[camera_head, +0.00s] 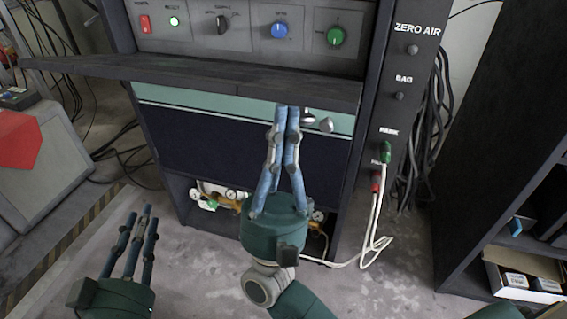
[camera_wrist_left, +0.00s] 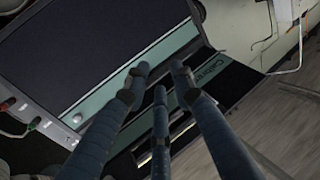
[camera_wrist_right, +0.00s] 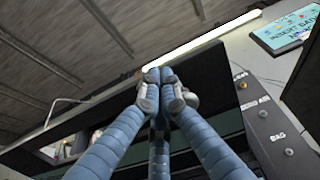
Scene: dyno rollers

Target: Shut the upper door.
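The upper door (camera_head: 210,82) is a dark flat panel that juts out from the cabinet like a shelf, below the control panel. It stands open. My right gripper (camera_head: 287,108) points up at the cabinet, its fingertips together and empty, close to the door's front edge in the picture. I cannot tell whether they touch it. The right wrist view also shows these fingertips (camera_wrist_right: 163,78) bunched before a dark panel. My left gripper (camera_head: 142,215) is low at the left, away from the door. Its fingertips (camera_wrist_left: 160,75) are apart with nothing between them.
Below the door is a teal strip with silver knobs (camera_head: 326,125) and a dark lower panel (camera_head: 225,150). White hoses (camera_head: 373,225) hang from the cabinet's right side. A dark shelf unit (camera_head: 500,130) stands at the right. Open floor (camera_head: 185,265) lies between my arms.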

